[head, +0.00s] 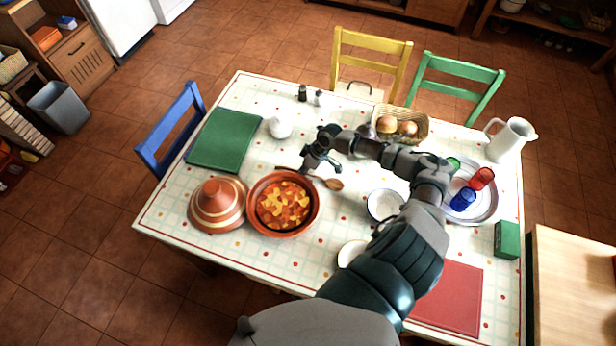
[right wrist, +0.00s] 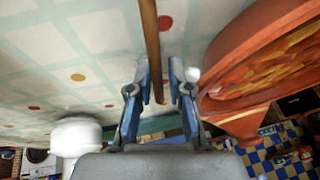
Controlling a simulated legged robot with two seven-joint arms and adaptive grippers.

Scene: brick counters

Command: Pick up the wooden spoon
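The wooden spoon (head: 333,184) lies on the table just right of the tagine dish, its bowl to the right and its handle running left. In the right wrist view its handle (right wrist: 150,40) comes down between the two fingers. My right gripper (head: 318,163) is over the handle, and in the wrist view it (right wrist: 158,70) is open, with a finger on each side of the handle and gaps visible. Part of the handle is hidden by the gripper in the head view. My left gripper is not in view.
The clay dish of stew (head: 284,204) is close to the gripper, with its striped lid (head: 217,204) left of it. A white pot (head: 280,127), bread basket (head: 411,121), white bowl (head: 384,204) and a tray of cups (head: 484,211) stand around on the table (head: 165,215).

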